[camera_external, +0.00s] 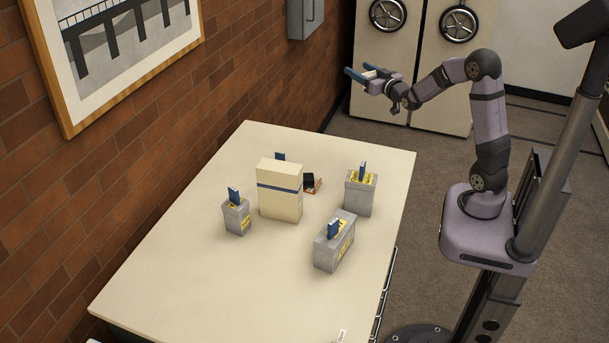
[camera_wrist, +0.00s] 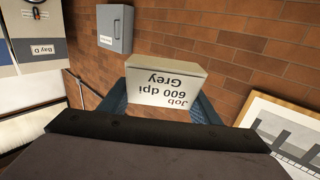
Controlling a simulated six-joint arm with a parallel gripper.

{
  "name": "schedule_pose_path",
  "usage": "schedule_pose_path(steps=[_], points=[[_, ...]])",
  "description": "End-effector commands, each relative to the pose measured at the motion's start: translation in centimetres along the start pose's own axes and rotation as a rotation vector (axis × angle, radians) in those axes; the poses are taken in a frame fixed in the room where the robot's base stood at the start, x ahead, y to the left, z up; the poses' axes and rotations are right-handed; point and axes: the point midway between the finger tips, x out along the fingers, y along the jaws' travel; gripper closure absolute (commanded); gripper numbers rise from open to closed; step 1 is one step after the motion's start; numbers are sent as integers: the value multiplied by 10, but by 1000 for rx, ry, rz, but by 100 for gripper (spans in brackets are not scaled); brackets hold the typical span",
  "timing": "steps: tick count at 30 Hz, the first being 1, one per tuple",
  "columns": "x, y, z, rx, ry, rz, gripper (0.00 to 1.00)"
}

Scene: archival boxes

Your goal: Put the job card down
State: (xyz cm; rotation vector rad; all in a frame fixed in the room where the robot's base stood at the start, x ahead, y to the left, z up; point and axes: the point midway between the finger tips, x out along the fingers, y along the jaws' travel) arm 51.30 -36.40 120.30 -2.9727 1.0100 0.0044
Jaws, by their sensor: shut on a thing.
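The job card (camera_wrist: 165,86) is a cream block in the wrist view, with "Job 600 dpi Grey" printed on it upside down. My gripper (camera_wrist: 162,100) is shut on it, with a blue finger on either side. In the external view my gripper (camera_external: 366,77) is raised in the air beyond the far right part of the table (camera_external: 285,290), well away from the boxes. Only a small pale bit of the card shows between the fingers there.
On the table stand a tall cream box (camera_external: 279,205) with a blue band and grey boxes with blue tabs (camera_external: 237,216) (camera_external: 334,250) (camera_external: 360,195). A small dark and reddish item (camera_external: 311,184) lies behind the cream box. The table's near left part is clear. A brick wall (camera_external: 150,140) borders the left.

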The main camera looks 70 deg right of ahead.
Motion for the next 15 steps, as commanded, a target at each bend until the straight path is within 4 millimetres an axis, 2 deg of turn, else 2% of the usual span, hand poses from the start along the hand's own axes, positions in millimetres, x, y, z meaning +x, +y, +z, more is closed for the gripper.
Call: schedule_pose_path(steps=[1,5,8,12,15], points=[[-2,13,22,1,-10,-13,64],[-14,35,68,5,-12,-81,64],[-31,50,106,9,-12,-144,64],[-66,66,157,13,-10,-238,64],[-96,73,188,14,-7,-300,64]])
